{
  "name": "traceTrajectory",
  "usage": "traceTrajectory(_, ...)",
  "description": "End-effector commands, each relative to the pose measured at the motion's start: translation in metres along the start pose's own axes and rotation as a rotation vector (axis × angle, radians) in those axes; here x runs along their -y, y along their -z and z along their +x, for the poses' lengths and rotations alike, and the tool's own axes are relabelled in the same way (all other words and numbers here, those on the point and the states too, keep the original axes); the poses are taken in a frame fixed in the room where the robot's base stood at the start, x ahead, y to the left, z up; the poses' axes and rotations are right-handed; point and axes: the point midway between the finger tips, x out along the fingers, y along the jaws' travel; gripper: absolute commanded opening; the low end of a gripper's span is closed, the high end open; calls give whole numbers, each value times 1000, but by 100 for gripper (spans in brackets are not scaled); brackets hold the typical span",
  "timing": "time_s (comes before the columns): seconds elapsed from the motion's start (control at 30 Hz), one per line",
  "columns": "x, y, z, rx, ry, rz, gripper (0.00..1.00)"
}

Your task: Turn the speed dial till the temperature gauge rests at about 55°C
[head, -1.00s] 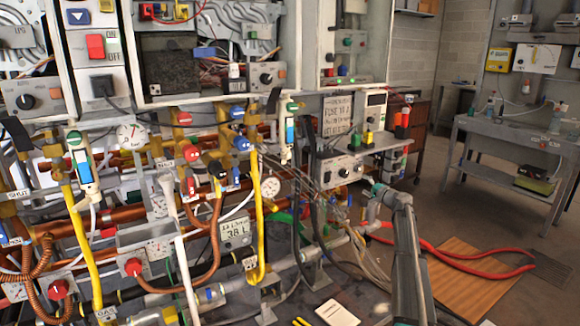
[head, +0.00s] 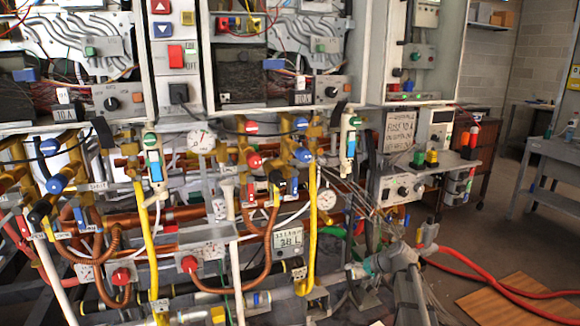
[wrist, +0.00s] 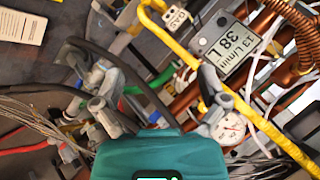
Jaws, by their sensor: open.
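I cannot tell which knob is the speed dial. Candidates in the head view are black dials on the grey heater panels, one at left (head: 110,102) and one at right (head: 331,92). Red knobs on grey boxes sit lower, one at left (head: 121,276) and one near the middle (head: 189,264). A white round gauge (head: 202,139) is among the pipes; another (head: 327,200) is at right and shows in the wrist view (wrist: 231,129). Neither scale is readable. My gripper (wrist: 156,112) is open and empty, its right finger near that second gauge. In the head view it is partly lost among hoses.
A digital meter (head: 287,240) hangs behind a yellow pipe (head: 312,225). A grey instrument box (head: 403,189) sits under a shelf at right. Loose wires and dark hoses crowd my gripper. Red hoses (head: 500,285) lie on the floor at right, where there is open room.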

Motion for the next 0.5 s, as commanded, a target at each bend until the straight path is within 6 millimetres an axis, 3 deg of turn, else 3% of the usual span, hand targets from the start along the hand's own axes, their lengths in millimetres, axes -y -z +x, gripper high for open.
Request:
traceTrajectory(0.03,5,-34,1,47,-47,-27,93)
traceTrajectory(0.2,5,-113,-1,191,-222,-105,93)
traceTrajectory(0.3,2,-152,-8,260,-323,-143,93)
traceTrajectory(0.5,-6,-202,-23,349,-474,-190,93)
